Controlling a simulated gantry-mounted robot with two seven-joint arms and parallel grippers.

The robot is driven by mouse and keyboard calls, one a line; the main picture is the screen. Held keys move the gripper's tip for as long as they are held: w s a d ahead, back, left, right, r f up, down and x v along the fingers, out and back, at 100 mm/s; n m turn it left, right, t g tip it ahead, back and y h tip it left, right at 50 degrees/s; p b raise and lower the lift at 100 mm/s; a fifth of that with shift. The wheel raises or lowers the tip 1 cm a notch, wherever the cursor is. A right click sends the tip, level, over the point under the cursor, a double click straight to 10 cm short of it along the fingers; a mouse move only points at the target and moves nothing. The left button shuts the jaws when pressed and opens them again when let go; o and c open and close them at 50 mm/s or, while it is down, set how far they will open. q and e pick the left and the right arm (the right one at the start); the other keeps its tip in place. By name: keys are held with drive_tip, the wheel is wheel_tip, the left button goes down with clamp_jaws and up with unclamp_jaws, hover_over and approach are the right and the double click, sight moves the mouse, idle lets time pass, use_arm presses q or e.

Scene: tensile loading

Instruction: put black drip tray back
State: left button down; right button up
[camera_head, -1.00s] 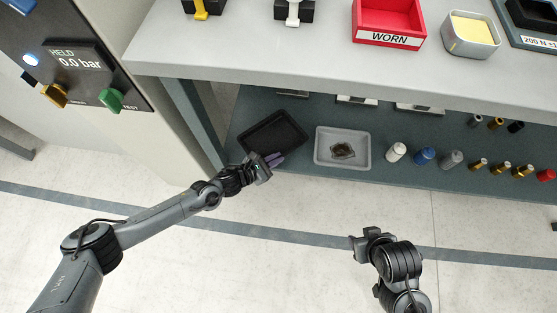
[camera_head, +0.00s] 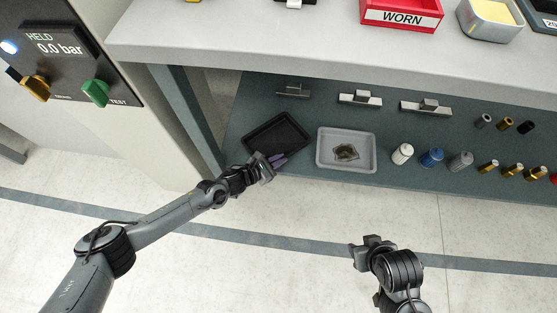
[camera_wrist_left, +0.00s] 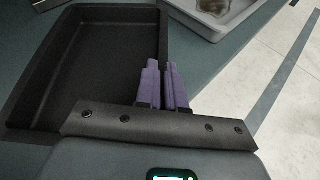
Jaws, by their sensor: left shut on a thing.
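The black drip tray (camera_head: 277,133) is a shallow, empty rectangular tray. It lies tilted in plan at the left part of the lower shelf, under the bench top. In the left wrist view the tray (camera_wrist_left: 85,60) fills the upper left. My left gripper (camera_head: 278,160) is at the tray's near right edge, and its purple fingers (camera_wrist_left: 163,85) are closed together on the tray's side wall. How much of the wall lies between the fingers is hidden. My right gripper (camera_head: 362,251) hangs over the floor in front of the shelf, away from the tray; its fingers are not clear.
A grey tray (camera_head: 321,158) with a dark stain stands right of the black tray. White, blue and grey cylinders (camera_head: 431,157) and brass pieces stand further right. Metal fixtures (camera_head: 359,98) sit behind. A shelf post (camera_head: 188,110) is at the left. The bench top (camera_head: 300,42) overhangs the shelf.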

use_arm(q)
drive_tip(key=shift+w+f, duration=0.1)
drive_tip(key=c, duration=1.7)
unclamp_jaws()
drive_tip(key=shift+f, duration=0.15)
drive_tip(key=o, duration=0.5)
drive_tip(key=shift+c, duration=0.2)
